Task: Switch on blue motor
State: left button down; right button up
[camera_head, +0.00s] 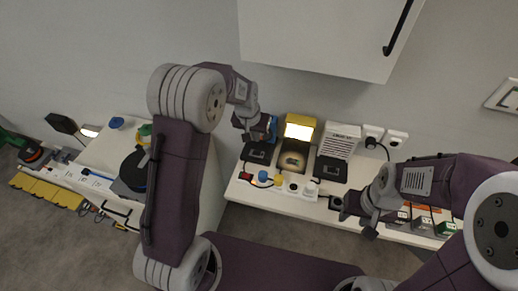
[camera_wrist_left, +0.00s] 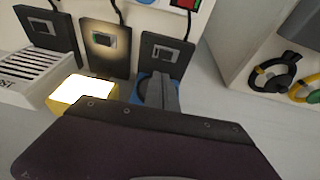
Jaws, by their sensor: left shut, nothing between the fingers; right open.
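A blue device (camera_head: 272,126), likely the blue motor, stands at the back left of the white bench, partly hidden by my left gripper (camera_head: 249,125). In the left wrist view its blue edge (camera_wrist_left: 138,91) shows beside and behind my closed fingers (camera_wrist_left: 163,88); I cannot tell whether they touch it. A black switch box (camera_head: 258,152) lies in front of it, and the box (camera_wrist_left: 166,55) also shows just beyond the fingertips. Its switch position is too small to read. My right gripper (camera_head: 345,206) is open and empty near the bench's front edge.
A lit yellow lamp (camera_head: 300,129) and a white vented unit (camera_head: 341,141) stand to the right, each with a black switch box in front. A power strip (camera_head: 301,192) with coloured plugs runs along the front. A white cabinet (camera_head: 320,35) hangs above.

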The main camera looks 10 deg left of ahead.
aim_at(260, 153)
pick_arm(q)
jog(key=x, duration=0.5)
jog(key=s+x, duration=0.1)
jog(key=x, duration=0.2)
jog(key=shift+w+d+f, duration=0.1)
jog(key=shift+f, duration=0.1)
jog(key=shift+d+f, duration=0.1)
jog(key=shift+f, duration=0.5)
jog(key=shift+d+f, duration=0.1)
jog(key=shift+f, duration=0.3)
jog(key=shift+r, duration=0.2)
